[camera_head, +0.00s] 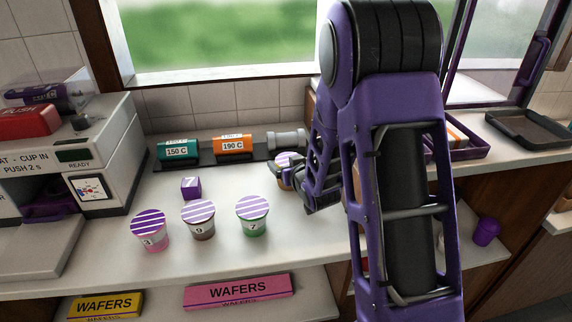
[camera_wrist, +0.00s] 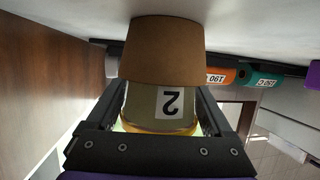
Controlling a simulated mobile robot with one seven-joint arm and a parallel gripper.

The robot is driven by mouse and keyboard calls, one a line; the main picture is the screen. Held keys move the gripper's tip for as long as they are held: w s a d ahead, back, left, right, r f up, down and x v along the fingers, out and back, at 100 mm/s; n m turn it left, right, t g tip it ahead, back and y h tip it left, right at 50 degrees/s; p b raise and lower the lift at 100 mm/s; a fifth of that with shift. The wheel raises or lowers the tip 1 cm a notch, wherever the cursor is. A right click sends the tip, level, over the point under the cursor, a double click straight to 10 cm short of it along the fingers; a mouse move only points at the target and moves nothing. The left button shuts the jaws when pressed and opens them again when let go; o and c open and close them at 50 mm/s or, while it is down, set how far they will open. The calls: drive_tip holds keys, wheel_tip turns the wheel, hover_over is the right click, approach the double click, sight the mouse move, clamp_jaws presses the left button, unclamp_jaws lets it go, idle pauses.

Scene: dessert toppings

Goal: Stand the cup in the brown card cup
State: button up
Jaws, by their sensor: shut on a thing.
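The cup (camera_wrist: 145,103), see-through with a label reading 2, is between my gripper's jaws (camera_wrist: 158,115). In the head view its purple-and-white striped lid (camera_head: 284,157) shows beside my gripper (camera_head: 294,178). The brown card cup (camera_wrist: 161,50) stands on the counter, its wide rim toward my gripper. The cup's lower end is hidden behind that rim and looks to be inside it, in line and not visibly tilted. Whether it rests on the bottom cannot be seen. My gripper is shut on the cup.
Three striped-lid cups (camera_head: 150,232) (camera_head: 198,220) (camera_head: 252,216) and a purple cube (camera_head: 191,187) stand left on the counter (camera_head: 300,240). A green canister (camera_head: 179,150) and an orange one (camera_head: 235,146) lie behind. A machine (camera_head: 100,150) is far left. My arm hides the counter's right part.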

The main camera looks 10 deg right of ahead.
drive_tip(key=shift+f+b, duration=0.35)
drive_tip(key=shift+b, duration=0.1)
drive_tip(key=o, duration=1.3)
drive_tip(key=shift+c, duration=0.2)
